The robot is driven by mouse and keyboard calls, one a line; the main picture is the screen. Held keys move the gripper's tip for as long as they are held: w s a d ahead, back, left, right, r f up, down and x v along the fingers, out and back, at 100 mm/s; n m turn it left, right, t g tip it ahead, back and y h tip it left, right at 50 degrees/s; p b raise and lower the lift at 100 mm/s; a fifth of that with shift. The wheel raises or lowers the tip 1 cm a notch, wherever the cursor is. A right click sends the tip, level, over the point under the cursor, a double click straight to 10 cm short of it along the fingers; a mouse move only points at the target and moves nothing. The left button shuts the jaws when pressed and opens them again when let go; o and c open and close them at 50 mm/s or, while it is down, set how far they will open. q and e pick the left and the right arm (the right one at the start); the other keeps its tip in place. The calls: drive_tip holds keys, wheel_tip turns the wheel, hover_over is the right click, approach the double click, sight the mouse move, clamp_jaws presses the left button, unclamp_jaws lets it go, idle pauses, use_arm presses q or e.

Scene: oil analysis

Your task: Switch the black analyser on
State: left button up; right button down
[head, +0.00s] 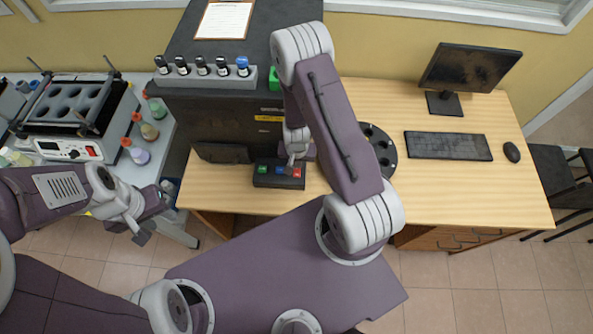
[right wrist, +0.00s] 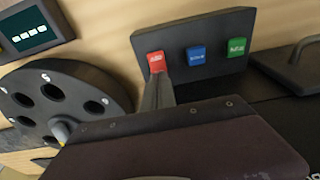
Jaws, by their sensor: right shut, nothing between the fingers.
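The black analyser (head: 215,110) stands at the left end of the wooden desk. A dark button box (head: 278,183) lies in front of it, with green (head: 262,170), blue (head: 280,170) and red (head: 297,172) buttons. In the right wrist view the red (right wrist: 156,61), blue (right wrist: 196,54) and green (right wrist: 237,48) buttons have labels too small to read. My right gripper (right wrist: 158,78) is shut and empty, its tips at the red button's lower edge; I cannot tell whether they touch. My left gripper (head: 150,218) is open and empty, left of the desk.
A round dark carousel (head: 378,150) with holes is right of the button box; it also shows in the right wrist view (right wrist: 75,75). A monitor (head: 470,68), keyboard (head: 447,146) and mouse (head: 511,152) stand at the right. A row of stamp-like bottles (head: 202,66) sits on the analyser.

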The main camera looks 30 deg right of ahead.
drive_tip(key=shift+f+b, duration=0.5)
drive_tip(key=shift+f, duration=0.1)
wheel_tip(320, 180, up, 7)
drive_tip(key=p, duration=0.6)
drive_tip(key=shift+p, duration=0.35)
drive_tip(key=s+a+r+n+b, duration=0.2)
drive_tip(key=s+r+n+b, duration=0.1)
drive_tip(key=r, duration=0.4)
drive_tip(key=s+a+r+n+y+b, duration=0.1)
drive_tip(key=s+a+r+n+b, duration=0.1)
drive_tip(key=s+r, duration=0.3)
wheel_tip(320, 180, up, 2)
drive_tip(key=shift+s+a+r+n+b, duration=0.3)
drive_tip(key=shift+n+b, duration=0.3)
drive_tip(key=shift+b, duration=0.3)
drive_tip(key=shift+w+a, duration=0.1)
drive_tip(key=shift+w, duration=0.1)
